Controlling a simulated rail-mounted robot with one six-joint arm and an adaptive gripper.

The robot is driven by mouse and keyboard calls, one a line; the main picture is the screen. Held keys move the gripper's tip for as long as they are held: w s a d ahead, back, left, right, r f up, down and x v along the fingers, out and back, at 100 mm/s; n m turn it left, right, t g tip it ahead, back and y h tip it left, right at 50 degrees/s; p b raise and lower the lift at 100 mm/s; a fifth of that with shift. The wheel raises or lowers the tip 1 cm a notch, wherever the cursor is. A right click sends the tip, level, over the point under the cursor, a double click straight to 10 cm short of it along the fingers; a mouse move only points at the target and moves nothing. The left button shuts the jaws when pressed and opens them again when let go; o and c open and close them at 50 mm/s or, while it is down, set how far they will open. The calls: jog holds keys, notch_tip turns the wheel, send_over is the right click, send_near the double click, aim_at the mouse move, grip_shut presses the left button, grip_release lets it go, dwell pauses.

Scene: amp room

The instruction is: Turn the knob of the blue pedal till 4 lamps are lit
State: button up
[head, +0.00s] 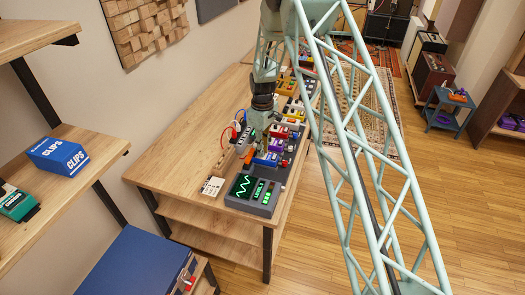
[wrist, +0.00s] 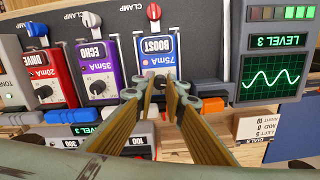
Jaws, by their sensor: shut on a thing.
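The blue pedal (wrist: 157,50), labelled BOOST 75mA, stands in the row in the wrist view, with a red clamp lever at its top. It also shows in the head view (head: 266,159). My gripper (wrist: 157,86) is shut on the pedal's dark knob (wrist: 158,82), one finger on each side; the fingers hide part of it. The meter unit (wrist: 230,90) beside the pedal reads LEVEL 3 above a green wave. Its lamp strip (wrist: 283,13) shows three brighter green lamps at the right and dimmer ones to their left.
A purple ECHO pedal (wrist: 98,68) and a red DRIVE pedal (wrist: 45,80) stand left of the blue one. A grey box with a display reading 100 (wrist: 135,140) is close to the fingers. A white card (wrist: 255,124) lies below the meter.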

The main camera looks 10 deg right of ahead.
jog(key=o, duration=0.8)
jog(key=shift+o, duration=0.2)
jog(key=shift+r, duration=0.2)
notch_tip(320, 180, up, 12)
jog(key=shift+f, duration=0.15)
dwell(0.7)
